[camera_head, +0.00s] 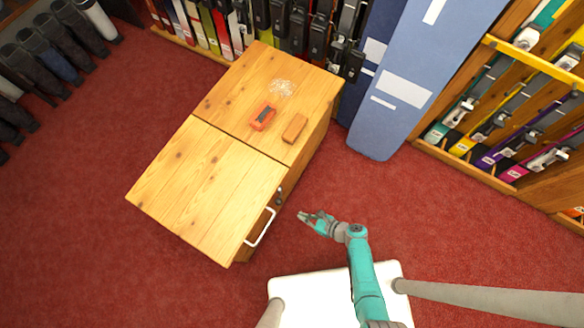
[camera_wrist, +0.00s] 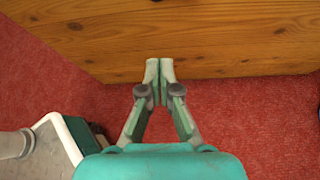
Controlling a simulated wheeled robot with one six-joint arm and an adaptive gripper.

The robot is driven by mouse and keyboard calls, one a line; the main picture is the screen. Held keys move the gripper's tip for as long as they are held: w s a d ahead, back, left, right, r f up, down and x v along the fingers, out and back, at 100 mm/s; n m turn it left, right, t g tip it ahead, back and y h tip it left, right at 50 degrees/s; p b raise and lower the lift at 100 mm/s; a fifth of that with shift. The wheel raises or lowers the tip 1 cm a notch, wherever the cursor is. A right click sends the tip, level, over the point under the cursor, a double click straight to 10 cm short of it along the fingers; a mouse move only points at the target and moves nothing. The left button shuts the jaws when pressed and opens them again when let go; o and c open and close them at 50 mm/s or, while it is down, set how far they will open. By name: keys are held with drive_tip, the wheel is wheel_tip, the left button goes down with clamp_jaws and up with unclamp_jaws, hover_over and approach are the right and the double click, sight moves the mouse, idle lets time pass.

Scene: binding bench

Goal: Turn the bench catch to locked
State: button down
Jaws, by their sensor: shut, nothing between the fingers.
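The wooden bench (camera_head: 205,180) stands in the middle of the head view. A small dark fitting (camera_head: 279,195), which looks like the bench catch, sits on its right side just above a white bar handle (camera_head: 260,228). It is too small to tell how it is turned. My gripper (camera_head: 302,216) is shut and empty, a short way to the right of the fitting and not touching it. In the wrist view my gripper's fingertips (camera_wrist: 159,62) meet in front of a plain wooden face of the bench (camera_wrist: 190,35); the catch does not show there.
An orange-red object (camera_head: 263,117) and a brown block (camera_head: 295,128) lie on the bench top, near pale scraps (camera_head: 282,88). Red carpet (camera_head: 345,190) is clear around my gripper.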

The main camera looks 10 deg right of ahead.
drive_tip(key=w+a+f, duration=0.1)
drive_tip(key=w+a, duration=0.4)
drive_tip(key=a, duration=0.2)
drive_tip(key=shift+w+a, duration=0.15)
drive_tip(key=shift+w, duration=0.1)
idle(1.2)
